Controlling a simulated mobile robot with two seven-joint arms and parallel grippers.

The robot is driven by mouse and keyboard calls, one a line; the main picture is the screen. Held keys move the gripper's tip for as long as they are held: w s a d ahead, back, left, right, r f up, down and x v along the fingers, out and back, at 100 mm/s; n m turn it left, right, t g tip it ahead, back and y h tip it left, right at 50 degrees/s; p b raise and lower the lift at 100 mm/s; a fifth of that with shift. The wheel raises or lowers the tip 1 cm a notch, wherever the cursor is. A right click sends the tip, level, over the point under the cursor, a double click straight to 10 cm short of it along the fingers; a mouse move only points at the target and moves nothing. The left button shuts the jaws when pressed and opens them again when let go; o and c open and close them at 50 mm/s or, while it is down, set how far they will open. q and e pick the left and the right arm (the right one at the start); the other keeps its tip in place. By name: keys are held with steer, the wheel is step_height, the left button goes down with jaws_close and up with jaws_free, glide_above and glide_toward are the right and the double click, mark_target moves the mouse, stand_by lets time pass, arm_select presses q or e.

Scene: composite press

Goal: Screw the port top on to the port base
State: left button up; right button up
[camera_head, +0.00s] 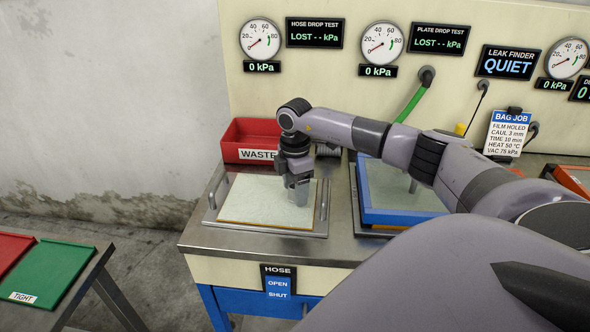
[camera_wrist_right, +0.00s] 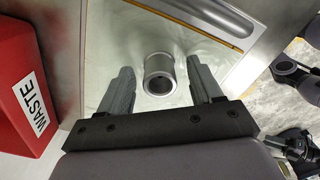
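A hollow grey metal cylinder (camera_wrist_right: 159,75) shows in the right wrist view on the pale sheet of the left plate. It looks like a port part; I cannot tell whether it is the base alone or has the top on it. My right gripper (camera_head: 298,188) points down over that plate. In the right wrist view my right gripper (camera_wrist_right: 161,82) is open, with one finger on each side of the cylinder and a gap to both. In the head view the cylinder is hidden by the gripper.
A red WASTE bin (camera_head: 246,135) stands behind the left plate (camera_head: 228,233). A blue-framed plate (camera_head: 370,214) lies to the right. A green hose (camera_head: 410,106) hangs from the gauge wall. A green TIGHT tray (camera_head: 58,275) lies on the side table at left.

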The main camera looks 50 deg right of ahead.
steer(key=shift+r+b, duration=0.45)
steer(key=shift+r, duration=3.2)
